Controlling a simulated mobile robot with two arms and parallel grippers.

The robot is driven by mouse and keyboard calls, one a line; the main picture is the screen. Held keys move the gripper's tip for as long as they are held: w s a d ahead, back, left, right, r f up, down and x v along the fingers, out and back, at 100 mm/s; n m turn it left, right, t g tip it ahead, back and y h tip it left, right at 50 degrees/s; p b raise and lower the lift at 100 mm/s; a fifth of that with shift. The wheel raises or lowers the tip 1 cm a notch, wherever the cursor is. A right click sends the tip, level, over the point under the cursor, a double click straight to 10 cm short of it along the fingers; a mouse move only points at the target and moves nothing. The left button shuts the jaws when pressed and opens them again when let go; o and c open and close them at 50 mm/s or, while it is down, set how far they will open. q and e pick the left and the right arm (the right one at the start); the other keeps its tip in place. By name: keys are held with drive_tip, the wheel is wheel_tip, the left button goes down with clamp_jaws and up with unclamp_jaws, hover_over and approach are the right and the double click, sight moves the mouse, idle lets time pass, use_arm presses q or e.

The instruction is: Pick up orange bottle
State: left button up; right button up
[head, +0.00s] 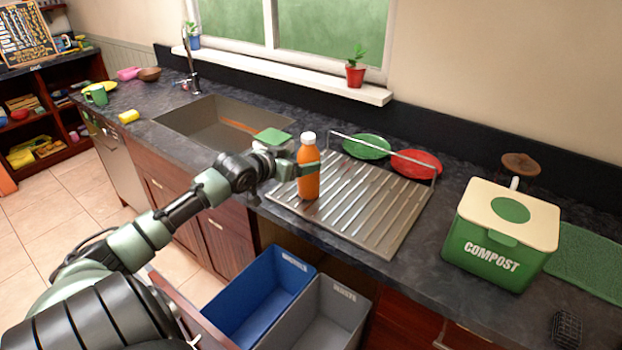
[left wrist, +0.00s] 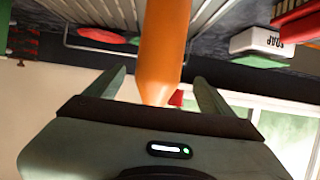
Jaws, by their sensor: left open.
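The orange bottle (head: 308,184) with a white cap stands upright on the left part of the metal drainboard (head: 385,225), beside the sink. My left gripper (head: 304,160) is at the bottle's upper part, reaching in from the left. In the left wrist view the orange bottle (left wrist: 166,45) appears between the two spread fingers of my left gripper (left wrist: 160,85). The fingers are open, with a gap visible on each side of the bottle. My right gripper is not in view.
A green plate (head: 366,146) and a red plate (head: 416,163) stand in a rack behind the drainboard. A compost bin (head: 500,235) is to the right. Below the counter, an open drawer holds a blue bin (head: 258,305) and a grey bin (head: 318,318).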

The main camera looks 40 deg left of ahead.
use_arm(q)
drive_tip(key=w+f, duration=0.6)
drive_tip(key=shift+w+a+f, duration=0.1)
drive_tip(key=shift+w+a, duration=0.2)
drive_tip(key=shift+w, duration=0.05)
drive_tip(key=shift+w+f, duration=0.25)
drive_tip(key=shift+w, duration=0.1)
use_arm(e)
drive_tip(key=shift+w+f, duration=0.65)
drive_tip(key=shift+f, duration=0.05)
use_arm(q)
drive_tip(key=c, duration=1.4)
